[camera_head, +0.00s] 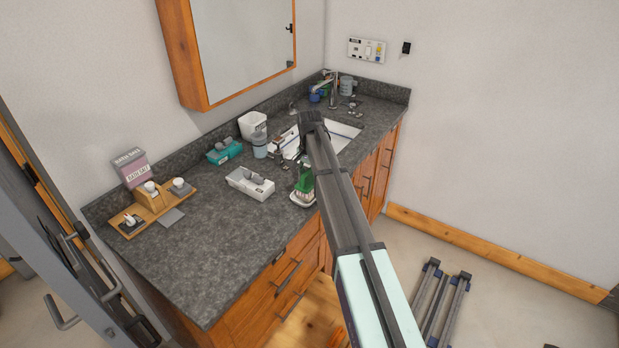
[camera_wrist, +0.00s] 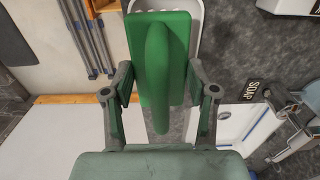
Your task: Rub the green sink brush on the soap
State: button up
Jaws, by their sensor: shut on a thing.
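The green sink brush (camera_wrist: 158,55) is between the two fingers of my gripper (camera_wrist: 160,88), which is shut on its raised handle. In the head view the green brush (camera_head: 306,184) is low over the counter near its front edge. A white dish (camera_head: 298,202) is directly under it; its rim also shows behind the brush in the wrist view (camera_wrist: 198,12). I cannot tell whether the brush touches anything in the dish. The soap itself is not clearly seen and may be hidden under the brush. A dark label reading "SOAP" (camera_wrist: 255,91) lies right of the brush.
The grey stone counter (camera_head: 215,240) is clear at front left. A wooden tray (camera_head: 128,229) is far left.

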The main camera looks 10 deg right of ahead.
aim_at(309, 169)
jog(key=shift+r+p, duration=1.5)
jog(key=shift+r, duration=1.85)
jog(key=shift+s+n, duration=0.15)
jog(key=shift+n, duration=0.45)
jog(key=s+f+n+b, duration=0.3)
jog(key=s+f+b, duration=0.1)
jog(key=s, duration=0.8)
jog(key=s+f+n+b, duration=0.4)
jog(key=s+f+b, duration=0.1)
jog(key=s, duration=0.7)
jog(key=shift+s+f+n, duration=0.15)
jog(key=shift+f+n, duration=0.15)
jog(key=shift+f, duration=0.55)
